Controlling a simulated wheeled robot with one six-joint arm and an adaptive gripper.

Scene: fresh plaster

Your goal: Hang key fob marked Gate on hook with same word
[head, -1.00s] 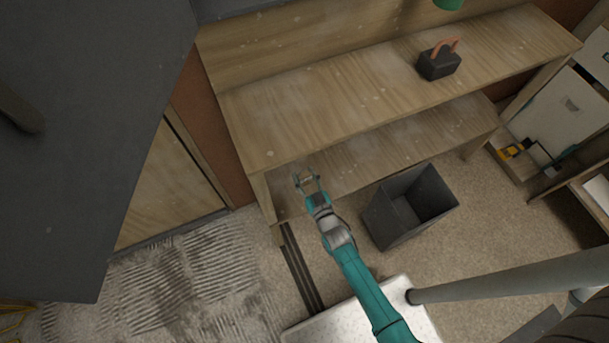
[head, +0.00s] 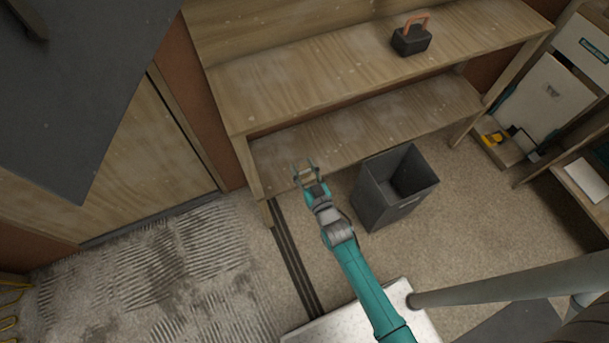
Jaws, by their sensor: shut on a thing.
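My gripper (head: 306,172) is near the middle of the head view, in front of the left end of the wooden bench. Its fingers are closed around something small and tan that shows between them. It is too small to read any word on it, so I cannot tell if it is the Gate key fob. No hooks and no hook labels show clearly in this view.
The wooden bench (head: 300,82) has a lower shelf (head: 370,125) and bears a dark box with an orange handle (head: 411,38). A dark open bin (head: 375,200) stands right of my gripper. A ridged, dusty patch (head: 150,265) covers the left floor. Shelving (head: 560,90) stands at right.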

